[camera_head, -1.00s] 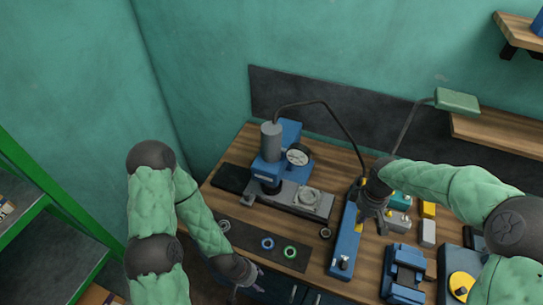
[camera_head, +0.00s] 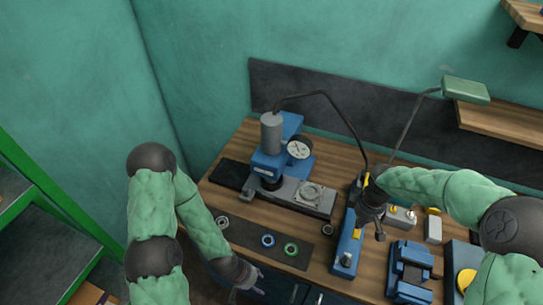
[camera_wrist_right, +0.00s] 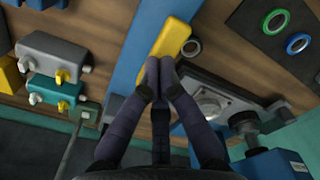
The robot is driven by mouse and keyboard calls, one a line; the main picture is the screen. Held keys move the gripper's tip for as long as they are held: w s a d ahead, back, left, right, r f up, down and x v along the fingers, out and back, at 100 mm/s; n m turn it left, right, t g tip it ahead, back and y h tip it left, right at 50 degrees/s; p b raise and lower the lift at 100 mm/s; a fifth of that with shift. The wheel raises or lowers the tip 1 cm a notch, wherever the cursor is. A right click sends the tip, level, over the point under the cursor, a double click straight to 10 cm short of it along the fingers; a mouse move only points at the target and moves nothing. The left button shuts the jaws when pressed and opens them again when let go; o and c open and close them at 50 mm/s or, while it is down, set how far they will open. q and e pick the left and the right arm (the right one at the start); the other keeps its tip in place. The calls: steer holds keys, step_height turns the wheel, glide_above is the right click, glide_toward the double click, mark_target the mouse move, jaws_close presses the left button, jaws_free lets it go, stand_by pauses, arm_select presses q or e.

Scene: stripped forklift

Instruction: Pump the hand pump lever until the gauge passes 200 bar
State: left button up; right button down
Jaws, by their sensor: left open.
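The long blue hand pump (camera_head: 346,248) lies on the bench at centre right, with a yellow bar (camera_head: 357,233) along it that looks like its lever. My right gripper (camera_head: 376,222) is over the pump. In the right wrist view its fingers (camera_wrist_right: 161,66) are drawn together at the yellow bar (camera_wrist_right: 174,37); I cannot see anything held between them. The pump body (camera_wrist_right: 150,35) runs behind the bar. The white round gauge (camera_head: 299,148) is on the blue press (camera_head: 268,165); its reading is too small to tell. My left gripper (camera_head: 247,285) is open and empty near the bench's front edge.
A black hose (camera_head: 322,93) arcs from the press towards the pump. A dark mat (camera_head: 240,233) holds a blue ring (camera_head: 268,241) and a green ring (camera_head: 291,249). A blue vise-like block (camera_head: 410,270) and small boxes stand right of the pump. A lamp (camera_head: 466,90) hangs behind.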

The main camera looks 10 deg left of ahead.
step_height(320, 180, down, 2)
steer(key=shift+f+b, duration=0.25)
steer(key=shift+b, duration=0.4)
steer(key=shift+r+p, duration=0.45)
steer(key=shift+r, duration=0.05)
step_height(320, 180, up, 8)
steer(key=p, duration=0.6)
steer(key=shift+w+r, duration=0.1)
steer(key=shift+w, duration=0.05)
steer(key=shift+f, duration=0.2)
